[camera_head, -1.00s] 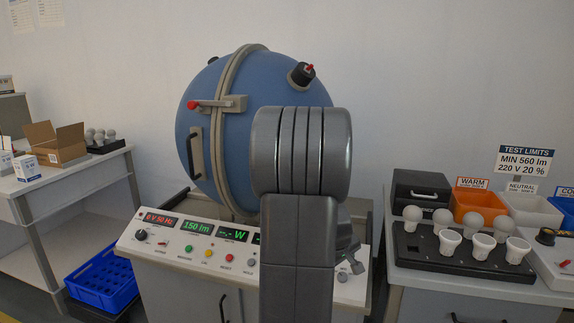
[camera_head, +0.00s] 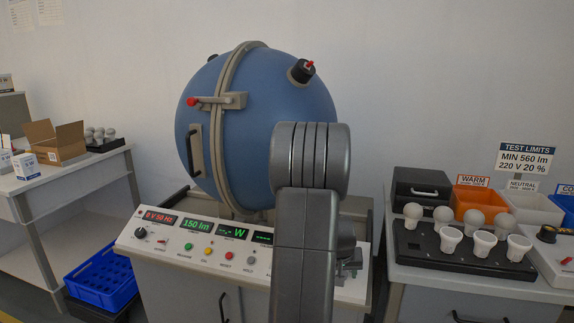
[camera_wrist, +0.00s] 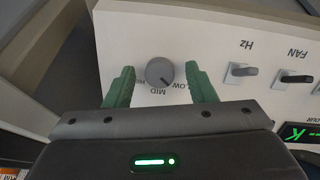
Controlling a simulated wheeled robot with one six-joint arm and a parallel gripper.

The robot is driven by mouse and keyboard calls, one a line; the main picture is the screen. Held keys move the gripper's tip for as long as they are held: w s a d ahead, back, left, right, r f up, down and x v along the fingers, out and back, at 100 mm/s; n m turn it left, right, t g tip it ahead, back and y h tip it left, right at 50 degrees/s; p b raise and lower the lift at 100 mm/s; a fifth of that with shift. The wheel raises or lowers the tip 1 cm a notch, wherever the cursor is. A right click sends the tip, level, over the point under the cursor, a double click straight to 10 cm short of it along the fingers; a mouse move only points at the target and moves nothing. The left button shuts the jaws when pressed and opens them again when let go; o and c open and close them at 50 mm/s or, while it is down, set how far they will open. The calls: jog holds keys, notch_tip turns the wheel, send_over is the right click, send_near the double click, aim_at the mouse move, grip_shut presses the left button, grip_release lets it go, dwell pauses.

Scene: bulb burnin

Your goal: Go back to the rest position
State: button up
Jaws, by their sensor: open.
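My gripper (camera_wrist: 161,88) shows in the wrist view with its two green fingers apart. A grey rotary knob (camera_wrist: 159,71) marked MID and LOW lies in view between the fingertips on a white panel. I cannot tell how far the fingers are from it. In the head view my grey arm stands in front of the blue sphere (camera_head: 255,90) and the white control panel (camera_head: 180,245), and it hides my gripper there.
Switches marked Hz (camera_wrist: 242,71) and FAN (camera_wrist: 296,77) sit beside the knob. A black bulb tray (camera_head: 425,245) stands on the right table, near an orange bin (camera_head: 470,195). A cardboard box (camera_head: 62,150) is on the left table. A blue crate (camera_head: 100,285) is low at left.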

jog(key=m, duration=0.3)
jog(key=shift+r+p, duration=0.1)
jog(key=shift+p, duration=0.25)
jog(key=d+v, duration=0.1)
jog(key=v, duration=0.5)
jog(key=shift+a+r+p, duration=0.3)
jog(key=shift+a+p, duration=0.1)
jog(key=shift+a, duration=0.1)
jog(key=shift+s, duration=0.15)
